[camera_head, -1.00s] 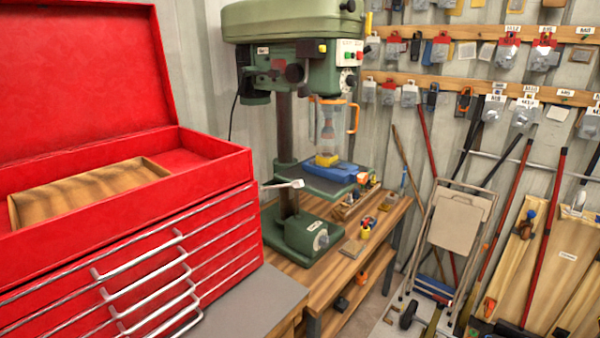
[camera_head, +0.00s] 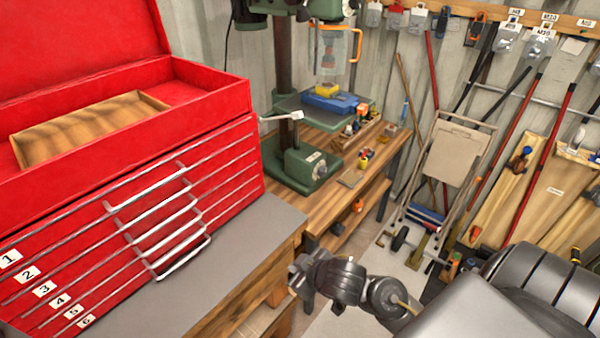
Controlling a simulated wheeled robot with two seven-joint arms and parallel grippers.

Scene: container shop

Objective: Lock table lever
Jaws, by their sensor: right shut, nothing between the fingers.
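The table lever (camera_head: 282,116) is a thin rod with a pale end. It sticks out to the left from beside the drill press table (camera_head: 288,104), near the column (camera_head: 284,60). The dark green drill press base (camera_head: 290,165) stands on the wooden bench below. My right gripper (camera_head: 298,278) is dark, shut and empty. It is low in the picture, in front of the bench, well below and apart from the lever. My left gripper is not in view.
A red tool chest (camera_head: 215,90) with numbered drawers stands at the left on a grey-topped bench (camera_head: 235,240). A blue vise (camera_head: 335,103) sits on the press table. Small tools lie on the wooden bench (camera_head: 330,145). A folded step stool (camera_head: 450,150) leans at the back wall.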

